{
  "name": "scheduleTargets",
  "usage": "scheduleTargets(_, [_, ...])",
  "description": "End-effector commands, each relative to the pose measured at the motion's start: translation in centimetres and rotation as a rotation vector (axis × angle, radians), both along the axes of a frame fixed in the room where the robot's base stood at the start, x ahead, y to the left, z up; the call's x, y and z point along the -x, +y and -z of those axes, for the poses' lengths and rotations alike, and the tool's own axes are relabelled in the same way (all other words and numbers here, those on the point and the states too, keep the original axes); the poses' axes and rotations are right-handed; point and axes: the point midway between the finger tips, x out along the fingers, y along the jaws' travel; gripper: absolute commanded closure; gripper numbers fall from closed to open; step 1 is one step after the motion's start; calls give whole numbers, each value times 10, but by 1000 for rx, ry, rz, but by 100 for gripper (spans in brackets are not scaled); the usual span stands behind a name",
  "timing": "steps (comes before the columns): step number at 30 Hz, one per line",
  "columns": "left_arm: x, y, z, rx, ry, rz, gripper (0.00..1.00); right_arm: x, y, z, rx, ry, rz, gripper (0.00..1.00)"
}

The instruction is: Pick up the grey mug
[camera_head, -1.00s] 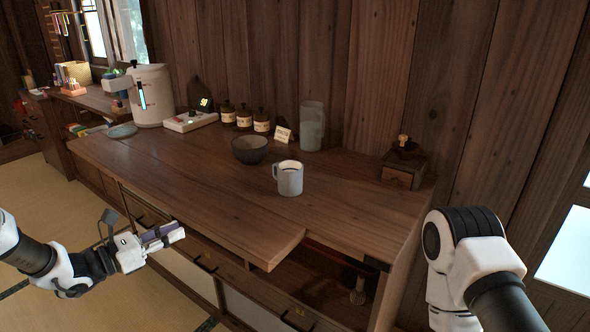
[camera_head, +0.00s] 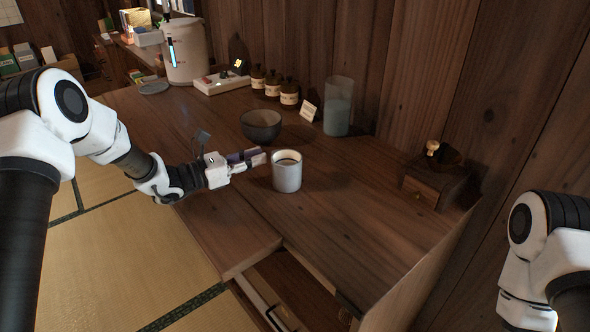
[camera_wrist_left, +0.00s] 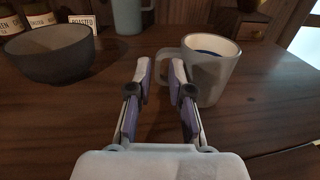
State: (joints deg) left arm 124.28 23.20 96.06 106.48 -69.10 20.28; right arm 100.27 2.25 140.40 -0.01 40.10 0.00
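The grey mug (camera_head: 287,174) stands upright on the wooden counter, right of my left gripper (camera_head: 262,157). In the left wrist view the mug (camera_wrist_left: 211,75) is ahead and to the right, with dark bluish contents and its handle on the left, toward the fingers. My left gripper (camera_wrist_left: 162,80) is open and empty; its right fingertip is by the handle, and I cannot tell whether they touch. My right arm shows at the right edge of the head view, but its gripper is out of view.
A dark bowl (camera_head: 261,126) stands behind the mug on the counter (camera_head: 330,235). A wooden grinder box (camera_head: 433,184) is at right. The counter right of the mug is clear.

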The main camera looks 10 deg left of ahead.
Motion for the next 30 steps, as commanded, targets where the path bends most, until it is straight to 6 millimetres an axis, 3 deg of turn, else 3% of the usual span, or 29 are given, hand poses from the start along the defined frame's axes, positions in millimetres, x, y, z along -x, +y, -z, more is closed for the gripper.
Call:
scheduleTargets(10, [-38, -38, 4, -1, 1, 2, 80, 0, 0, -2, 0, 0, 1, 60])
scheduleTargets(16, [-40, -39, 3, 1, 1, 0, 80, 0, 0, -1, 0, -1, 1, 60])
scheduleTargets(17, [-40, -39, 3, 1, 1, 0, 84, 0, 0, -1, 0, 0, 1, 60])
scheduleTargets(18, [-40, -39, 3, 1, 1, 0, 98, 0, 0, -1, 0, -1, 1, 60])
scheduleTargets(19, [-40, -39, 3, 0, 0, 0, 100, 0, 0, -1, 0, -1, 1, 60])
scheduleTargets(30, [-40, -39, 3, 1, -1, 0, 100, 0, 0, -2, 0, -1, 1, 60])
